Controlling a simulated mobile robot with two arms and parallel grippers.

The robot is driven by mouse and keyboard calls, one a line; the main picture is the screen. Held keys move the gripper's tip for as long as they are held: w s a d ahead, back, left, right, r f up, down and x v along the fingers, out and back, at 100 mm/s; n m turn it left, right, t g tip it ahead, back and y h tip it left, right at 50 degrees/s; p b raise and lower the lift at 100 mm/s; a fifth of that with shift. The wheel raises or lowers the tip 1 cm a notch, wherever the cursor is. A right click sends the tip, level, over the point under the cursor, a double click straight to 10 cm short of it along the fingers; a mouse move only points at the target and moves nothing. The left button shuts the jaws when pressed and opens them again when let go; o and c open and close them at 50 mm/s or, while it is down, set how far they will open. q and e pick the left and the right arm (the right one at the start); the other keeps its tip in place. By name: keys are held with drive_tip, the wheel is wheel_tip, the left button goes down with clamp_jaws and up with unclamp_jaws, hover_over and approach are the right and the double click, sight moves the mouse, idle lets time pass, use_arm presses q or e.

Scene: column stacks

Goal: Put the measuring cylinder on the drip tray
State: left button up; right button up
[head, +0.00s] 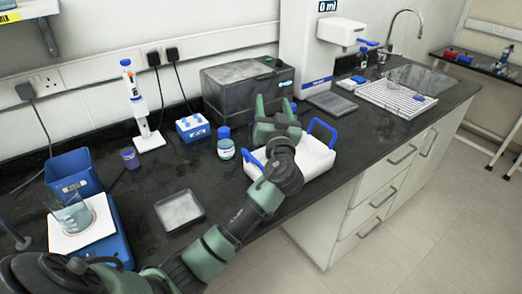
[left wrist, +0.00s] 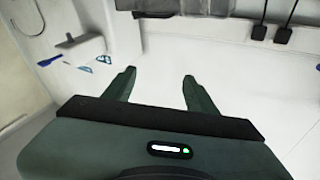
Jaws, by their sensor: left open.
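I cannot make out a measuring cylinder in either view. A grey flat drip tray (head: 332,103) lies at the foot of the white dispenser column (head: 306,45), with nothing seen standing on it. My left gripper (head: 277,106) is over the near side of the counter, left of the drip tray and above the white tub's far left side. Its two fingers are apart in the left wrist view (left wrist: 157,82), with only pale wall between them. My left arm hides part of the counter and the tub. My right gripper is not in view.
A white tub with blue handles (head: 318,158) stands beneath my left arm. A blue-capped bottle (head: 225,145), dark box (head: 245,85), blue rack (head: 193,127), pipette stand (head: 149,141) and square tray (head: 180,210) are nearby. A beaker (head: 73,215) stands on the scale. A wire rack (head: 395,98) lies right.

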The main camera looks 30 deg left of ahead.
sight(254, 116)
use_arm(q)
drive_tip(key=s+a+f+n+g, duration=0.1)
drive_tip(key=f, duration=0.1)
drive_tip(key=a+f+n+g, duration=0.1)
drive_tip(key=f, duration=0.1)
drive_tip(key=s+a+f+n+g, duration=0.1)
drive_tip(key=f+n, duration=0.1)
drive_tip(key=shift+s+f+y, duration=0.25)
drive_tip(key=shift+s+y, duration=0.1)
drive_tip(key=shift+y, duration=0.05)
drive_tip(key=p+x, duration=0.2)
drive_tip(key=x, duration=0.4)
drive_tip(key=shift+w+a, duration=0.2)
drive_tip(key=shift+w+a+f, duration=0.2)
drive_tip(key=shift+w+a, duration=0.1)
drive_tip(key=shift+w, duration=0.1)
clamp_jaws()
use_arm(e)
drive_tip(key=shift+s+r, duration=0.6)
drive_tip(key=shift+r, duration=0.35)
